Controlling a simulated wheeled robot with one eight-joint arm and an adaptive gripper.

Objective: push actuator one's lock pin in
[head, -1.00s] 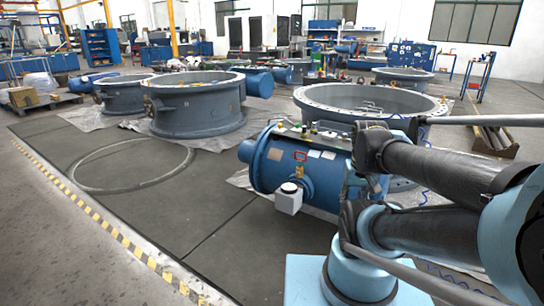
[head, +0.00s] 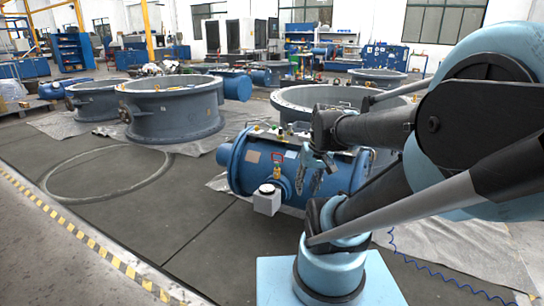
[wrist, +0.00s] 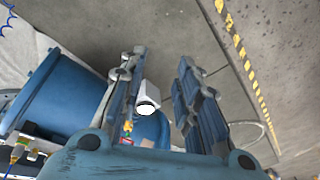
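The blue cylindrical actuator (head: 246,172) lies on its side on the floor mat in the head view. It also shows at the left of the wrist view (wrist: 62,95). On its side are a brass fitting (head: 277,173), a red-framed label (head: 278,156) and a white box with a round cap (head: 267,201). The white box also shows between my fingers in the wrist view (wrist: 148,92). I cannot pick out a lock pin with certainty. My gripper (wrist: 162,88) is open, its two fingers apart and nothing held. In the head view my gripper (head: 318,172) overlaps the actuator's right half.
A large grey valve ring (head: 340,95) lies behind the actuator. Another valve body (head: 170,110) stands at the back left. Open floor with a flat ring (head: 108,173) and a yellow-striped line (head: 88,240) lies to the left.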

